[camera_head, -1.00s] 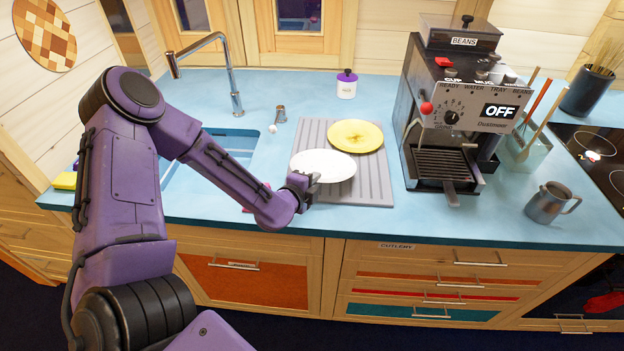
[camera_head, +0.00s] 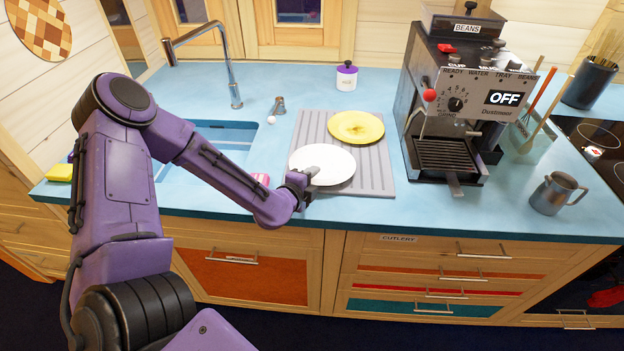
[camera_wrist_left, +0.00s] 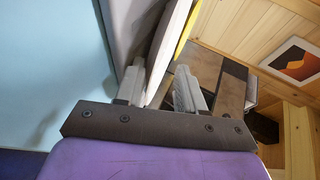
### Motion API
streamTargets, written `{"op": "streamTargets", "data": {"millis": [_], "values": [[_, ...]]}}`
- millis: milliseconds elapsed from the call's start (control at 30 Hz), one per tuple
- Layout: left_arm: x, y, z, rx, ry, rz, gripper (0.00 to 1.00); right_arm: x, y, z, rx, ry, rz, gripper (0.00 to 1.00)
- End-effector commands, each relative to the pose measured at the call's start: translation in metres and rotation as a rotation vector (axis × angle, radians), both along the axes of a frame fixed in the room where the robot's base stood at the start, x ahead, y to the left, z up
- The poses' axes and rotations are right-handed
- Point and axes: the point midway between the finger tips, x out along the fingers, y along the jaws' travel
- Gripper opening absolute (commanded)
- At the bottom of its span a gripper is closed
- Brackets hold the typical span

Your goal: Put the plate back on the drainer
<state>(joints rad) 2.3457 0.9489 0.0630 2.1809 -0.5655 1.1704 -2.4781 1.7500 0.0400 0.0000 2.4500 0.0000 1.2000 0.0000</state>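The white plate (camera_head: 325,165) is over the front left of the grey ribbed drainer (camera_head: 375,178). My left gripper (camera_head: 299,187) is at its near left rim, which also shows between the fingers in the left wrist view (camera_wrist_left: 158,72). I cannot tell whether the far side of the plate touches the drainer. A yellow plate (camera_head: 356,127) lies on the drainer behind the white one. My right gripper is not in view.
The sink (camera_head: 215,140) and tap (camera_head: 233,75) are left of the drainer. A coffee machine (camera_head: 450,110) stands close on its right, with a metal jug (camera_head: 556,193) farther right. A lidded white pot (camera_head: 346,78) stands behind. A pink item (camera_head: 261,180) lies beside my left forearm.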

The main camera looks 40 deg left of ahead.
Motion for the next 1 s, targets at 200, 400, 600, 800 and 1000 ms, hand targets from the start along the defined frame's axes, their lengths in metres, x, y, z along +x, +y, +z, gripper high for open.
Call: {"op": "streamTargets", "data": {"millis": [200, 400, 600, 800, 1000], "values": [[-0.016, -0.003, 0.005, 0.000, 0.003, -0.004, 0.41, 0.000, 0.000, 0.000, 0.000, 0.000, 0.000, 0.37], [-0.060, -0.009, 0.022, 0.004, 0.000, -0.004, 0.41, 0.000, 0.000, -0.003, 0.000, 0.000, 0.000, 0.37], [-0.091, -0.013, 0.039, 0.003, 0.005, 0.000, 0.41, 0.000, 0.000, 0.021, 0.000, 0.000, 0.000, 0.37], [-0.100, -0.014, 0.038, -0.001, 0.000, 0.001, 0.41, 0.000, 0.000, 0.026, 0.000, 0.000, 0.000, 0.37], [-0.099, -0.015, 0.037, -0.001, -0.001, 0.000, 0.41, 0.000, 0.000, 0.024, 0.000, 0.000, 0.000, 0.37]]}}
